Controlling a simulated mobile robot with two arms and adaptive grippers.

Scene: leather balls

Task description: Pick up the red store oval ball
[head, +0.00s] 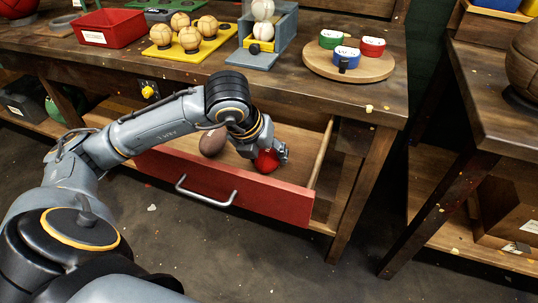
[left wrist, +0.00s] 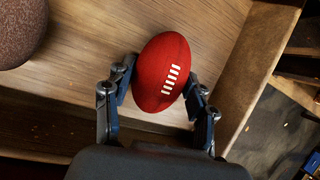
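The red oval ball (head: 266,161) with white laces lies in the open red-fronted drawer (head: 222,186), toward its right end. My left gripper (head: 283,153) reaches down into the drawer at the ball. In the left wrist view, the red ball (left wrist: 163,72) sits between the two fingertips of the left gripper (left wrist: 160,88), one finger against each side. The gripper looks shut on it; the ball's underside is hidden, so any lift off the drawer floor cannot be seen. My right gripper is not in view.
A brown oval ball (head: 212,142) lies left of the red one in the drawer, also partly seen in the wrist view (left wrist: 20,28). The workbench top (head: 300,85) overhangs behind, holding a yellow tray (head: 180,56), other balls and a round board (head: 375,68). The drawer's right wall (head: 321,152) is close.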

